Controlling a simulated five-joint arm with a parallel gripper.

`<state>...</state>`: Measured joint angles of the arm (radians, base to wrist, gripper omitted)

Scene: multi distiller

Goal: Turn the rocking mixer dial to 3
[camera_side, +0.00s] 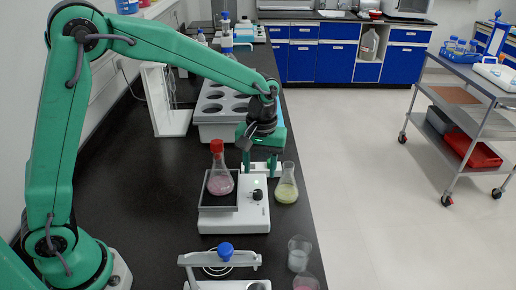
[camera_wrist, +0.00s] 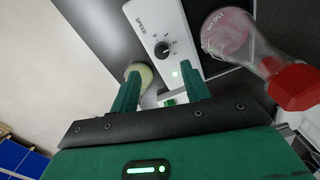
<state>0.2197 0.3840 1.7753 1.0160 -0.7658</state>
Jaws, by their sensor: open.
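The white rocking mixer (camera_side: 235,222) stands on the black bench, with its black dial (camera_side: 257,194) on the right part of its top. In the wrist view the dial (camera_wrist: 163,50) sits beside the word SPEED, with small digits around it; I cannot tell for sure which digit it points to. A red-capped flask (camera_side: 220,182) of pink liquid stands on the mixer's dark platform (camera_side: 206,202). My gripper (camera_side: 260,167) points down at the mixer's back part, behind the dial. Its fingers are apart and empty, and in the wrist view the fingertips (camera_wrist: 160,74) are short of the dial.
A conical flask (camera_side: 286,188) of yellowish liquid stands just right of the mixer. The white rack with round holes (camera_side: 212,130) is behind. A balance-like device with a blue knob (camera_side: 225,252) and two small beakers (camera_side: 299,255) are in front. Bench at left is clear.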

